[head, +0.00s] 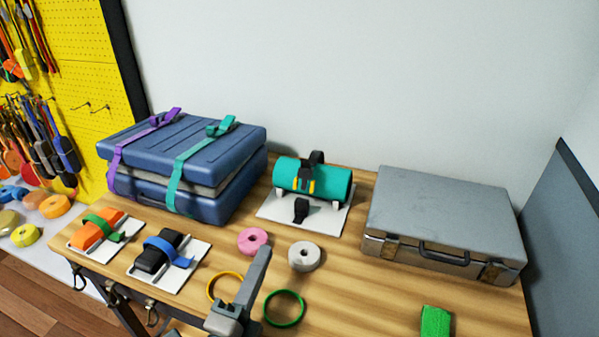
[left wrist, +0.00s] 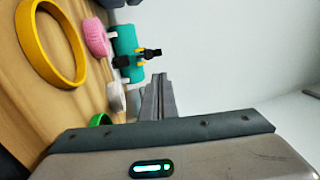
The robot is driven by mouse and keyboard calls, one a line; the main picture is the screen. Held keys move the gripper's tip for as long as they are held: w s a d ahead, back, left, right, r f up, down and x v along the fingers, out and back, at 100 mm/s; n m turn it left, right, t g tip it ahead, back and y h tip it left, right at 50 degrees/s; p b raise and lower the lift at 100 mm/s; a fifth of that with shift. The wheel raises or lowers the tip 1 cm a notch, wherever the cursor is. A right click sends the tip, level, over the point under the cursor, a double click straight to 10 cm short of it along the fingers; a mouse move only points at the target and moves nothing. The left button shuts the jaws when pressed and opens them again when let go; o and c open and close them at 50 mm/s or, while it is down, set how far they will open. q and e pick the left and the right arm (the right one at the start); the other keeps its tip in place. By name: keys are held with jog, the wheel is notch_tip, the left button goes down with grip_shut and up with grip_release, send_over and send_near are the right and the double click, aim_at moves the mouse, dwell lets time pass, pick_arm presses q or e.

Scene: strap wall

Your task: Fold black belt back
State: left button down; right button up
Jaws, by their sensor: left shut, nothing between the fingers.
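The black belt (head: 317,158) runs over a teal roll (head: 340,184) on a white plate (head: 268,211) at the back middle of the table. Its upper part stands up above the roll, next to yellow pieces. A black part (head: 301,208) shows in front of the roll on the plate. The belt (left wrist: 152,53) and the roll (left wrist: 124,40) also show sideways in the left wrist view. My left gripper (head: 265,252) is shut and empty, in front of the plate and apart from the belt. It also shows in the left wrist view (left wrist: 158,78). My right gripper is in neither view.
A blue strapped case (head: 240,155) stands left of the roll, a grey metal case (head: 450,205) right. Pink (head: 252,240) and white (head: 304,256) tape rolls, yellow (head: 212,287) and green (head: 285,309) rings lie near my left gripper. Two small strapped plates lie front left.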

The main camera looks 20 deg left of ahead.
pick_arm(q)
jog(key=p, duration=0.3)
send_near(305, 162)
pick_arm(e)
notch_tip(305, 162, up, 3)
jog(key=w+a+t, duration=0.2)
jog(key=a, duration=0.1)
pick_arm(q)
jog(key=p+x, duration=0.2)
jog(key=x, duration=0.3)
jog(key=shift+w, duration=0.25)
jog(key=shift+w+r, duration=0.1)
jog(key=shift+w, duration=0.35)
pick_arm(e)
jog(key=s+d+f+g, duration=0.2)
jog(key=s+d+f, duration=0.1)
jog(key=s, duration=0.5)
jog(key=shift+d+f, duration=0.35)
pick_arm(q)
jog(key=shift+r+p, duration=0.1)
jog(key=shift+p, duration=0.2)
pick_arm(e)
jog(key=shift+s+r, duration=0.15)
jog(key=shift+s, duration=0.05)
